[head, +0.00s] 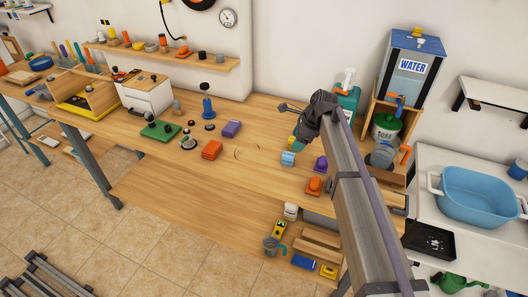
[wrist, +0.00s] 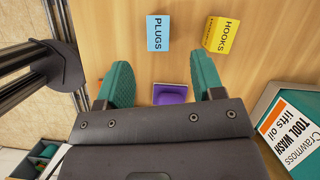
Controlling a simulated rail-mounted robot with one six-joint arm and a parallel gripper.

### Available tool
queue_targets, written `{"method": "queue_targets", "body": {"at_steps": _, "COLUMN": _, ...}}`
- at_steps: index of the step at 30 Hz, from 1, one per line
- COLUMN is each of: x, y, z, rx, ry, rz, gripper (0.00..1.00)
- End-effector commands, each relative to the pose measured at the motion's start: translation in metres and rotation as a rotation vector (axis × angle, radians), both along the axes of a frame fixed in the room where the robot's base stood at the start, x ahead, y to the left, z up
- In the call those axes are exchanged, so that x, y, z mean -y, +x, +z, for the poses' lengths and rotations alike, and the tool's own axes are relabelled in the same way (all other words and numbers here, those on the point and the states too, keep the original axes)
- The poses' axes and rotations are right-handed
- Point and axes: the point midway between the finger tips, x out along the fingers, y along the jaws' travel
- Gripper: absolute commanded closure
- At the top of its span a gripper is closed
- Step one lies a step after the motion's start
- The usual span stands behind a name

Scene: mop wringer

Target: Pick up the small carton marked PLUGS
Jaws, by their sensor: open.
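The small light-blue carton marked PLUGS (wrist: 158,33) lies flat on the wooden bench, beyond my fingertips at the top of the wrist view. In the head view the light-blue carton (head: 288,159) is on the bench just below my gripper (head: 300,142). My gripper (wrist: 162,68) is open with nothing held. Its two teal fingers are apart and do not touch the carton. A yellow carton marked HOOKS (wrist: 222,35) lies a short gap to the right of PLUGS. In the head view the yellow carton (head: 291,139) is partly hidden by my gripper.
A purple block (wrist: 170,94) shows between my fingers, lower in the wrist view. A teal TOOL WASH container (wrist: 292,128) stands at the right. An orange block (head: 314,186) is near the bench's front.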

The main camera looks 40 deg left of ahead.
Motion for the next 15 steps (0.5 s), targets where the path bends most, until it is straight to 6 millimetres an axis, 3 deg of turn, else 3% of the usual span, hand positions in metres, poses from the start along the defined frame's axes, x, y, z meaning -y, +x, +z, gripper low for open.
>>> {"method": "queue_targets", "body": {"at_steps": 4, "x": 0.001, "y": 0.000, "z": 0.000, "rx": -0.051, "ry": -0.016, "rz": -0.146, "gripper": 0.38}}
{"method": "queue_targets", "body": {"at_steps": 9, "x": 0.000, "y": 0.000, "z": -0.002, "rx": -0.063, "ry": -0.023, "rz": -0.181, "gripper": 0.38}}
{"method": "queue_targets", "body": {"at_steps": 15, "x": -0.010, "y": -0.005, "z": -0.039, "rx": -0.062, "ry": -0.023, "rz": -0.178, "gripper": 0.38}}
